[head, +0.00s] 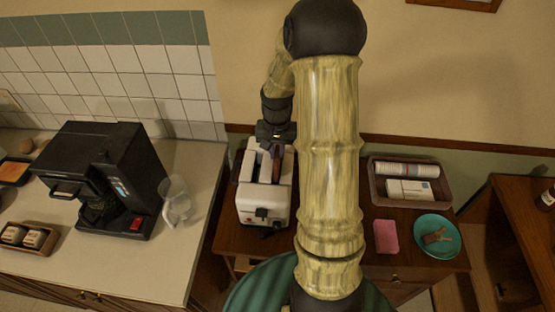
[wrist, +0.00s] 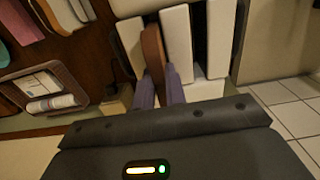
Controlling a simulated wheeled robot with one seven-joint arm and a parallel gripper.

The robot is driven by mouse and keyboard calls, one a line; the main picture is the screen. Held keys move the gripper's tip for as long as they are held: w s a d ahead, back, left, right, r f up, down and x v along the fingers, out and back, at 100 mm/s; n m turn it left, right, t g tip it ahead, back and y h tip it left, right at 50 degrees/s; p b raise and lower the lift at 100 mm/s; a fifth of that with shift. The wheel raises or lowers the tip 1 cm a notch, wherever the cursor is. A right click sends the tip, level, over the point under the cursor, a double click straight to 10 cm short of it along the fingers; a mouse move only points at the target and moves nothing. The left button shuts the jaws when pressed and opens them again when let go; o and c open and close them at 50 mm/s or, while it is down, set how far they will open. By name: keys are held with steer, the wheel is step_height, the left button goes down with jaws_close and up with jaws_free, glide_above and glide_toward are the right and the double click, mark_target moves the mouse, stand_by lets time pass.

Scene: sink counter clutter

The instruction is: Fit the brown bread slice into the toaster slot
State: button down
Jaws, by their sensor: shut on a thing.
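The white toaster (head: 265,207) stands on a brown wooden table, with dark slots in its top. My gripper (head: 275,138) is over the back end of the toaster in the head view. In the wrist view my gripper (wrist: 160,88) is shut on the brown bread slice (wrist: 153,48), which shows edge-on between the two fingers. There the slice lines up with the gap between two white walls of the toaster (wrist: 177,42); the other slot beside it looks dark and empty. I cannot tell how deep the slice sits.
A black coffee machine (head: 105,180) and a clear pitcher (head: 177,200) stand on the counter to the left. Right of my arm are a basket (head: 411,204) with a white roll and box, a pink block (head: 386,237) and a teal plate (head: 453,248) with keys or similar.

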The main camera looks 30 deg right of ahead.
steer(key=shift+f+p, duration=0.6)
steer(key=shift+f, duration=1.4)
steer(key=shift+s+f+b, duration=0.1)
steer(key=shift+f+b, duration=0.25)
steer(key=shift+b, duration=0.05)
steer(key=c, duration=1.5)
jaws_free()
steer(key=shift+s+f, duration=0.1)
steer(key=shift+s, duration=0.1)
steer(key=shift+w+r+p, duration=0.1)
steer(key=shift+r+p, duration=0.2)
steer(key=shift+o, duration=0.3)
steer(key=shift+w+r, duration=0.15)
steer(key=shift+r, duration=0.05)
step_height(320, 180, up, 12)
steer(key=b, duration=0.2)
steer(key=shift+b, duration=0.3)
